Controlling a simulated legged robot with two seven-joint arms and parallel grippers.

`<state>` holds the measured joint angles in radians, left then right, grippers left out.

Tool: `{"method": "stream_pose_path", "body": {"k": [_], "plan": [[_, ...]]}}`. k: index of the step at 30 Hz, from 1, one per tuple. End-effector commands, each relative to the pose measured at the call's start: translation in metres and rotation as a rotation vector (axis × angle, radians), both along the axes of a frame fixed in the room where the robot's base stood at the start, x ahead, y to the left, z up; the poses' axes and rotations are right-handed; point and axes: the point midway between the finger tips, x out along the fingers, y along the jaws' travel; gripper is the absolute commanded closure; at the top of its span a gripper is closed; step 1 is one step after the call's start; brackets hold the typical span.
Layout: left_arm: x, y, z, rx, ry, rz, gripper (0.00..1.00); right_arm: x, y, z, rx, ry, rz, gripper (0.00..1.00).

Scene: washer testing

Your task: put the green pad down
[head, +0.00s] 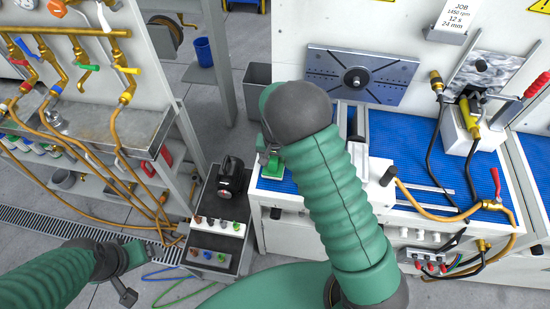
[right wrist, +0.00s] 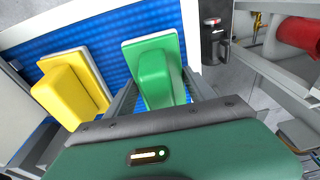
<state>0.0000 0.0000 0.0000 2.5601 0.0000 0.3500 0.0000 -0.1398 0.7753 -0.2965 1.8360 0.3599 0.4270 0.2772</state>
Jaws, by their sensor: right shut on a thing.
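The green pad (right wrist: 160,75) has a flat plate with a raised green block. My right gripper (right wrist: 163,97) is shut on this block, one finger on each side. In the head view the green pad (head: 272,169) shows at the left end of the blue mat (head: 382,130), partly hidden by my right arm. I cannot tell whether its plate touches the mat. A yellow pad (right wrist: 72,85) lies beside it in the right wrist view. My left gripper (head: 138,272) is open and empty at the lower left, away from the bench.
A dark cart (head: 212,222) with several small coloured parts and a black device (head: 231,177) stands left of the bench. A grey bolted plate (head: 361,77) is on the bench's back panel. Hoses and a yellow-brown pipe (head: 440,215) crowd the right side.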

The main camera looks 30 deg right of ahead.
Motion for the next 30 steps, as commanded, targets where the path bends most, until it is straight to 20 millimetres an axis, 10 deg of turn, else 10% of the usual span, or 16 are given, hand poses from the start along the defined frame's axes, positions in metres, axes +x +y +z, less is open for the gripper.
{"method": "stream_pose_path", "body": {"k": [14,15,20,30], "plan": [[0.000,0.000,-0.007,0.000,0.000,0.000,0.15,0.000,0.000,-0.012,0.000,0.000,0.000,1.00],[0.000,0.000,-0.007,0.000,0.000,0.000,0.15,0.000,0.000,-0.012,0.000,0.000,0.000,0.36],[0.000,0.000,-0.007,0.000,0.000,0.000,0.15,0.000,0.000,-0.012,-0.001,0.001,0.000,0.15],[0.000,0.000,-0.002,0.000,0.000,0.000,0.15,-0.001,-0.001,-0.005,-0.001,0.002,0.000,0.15]]}}
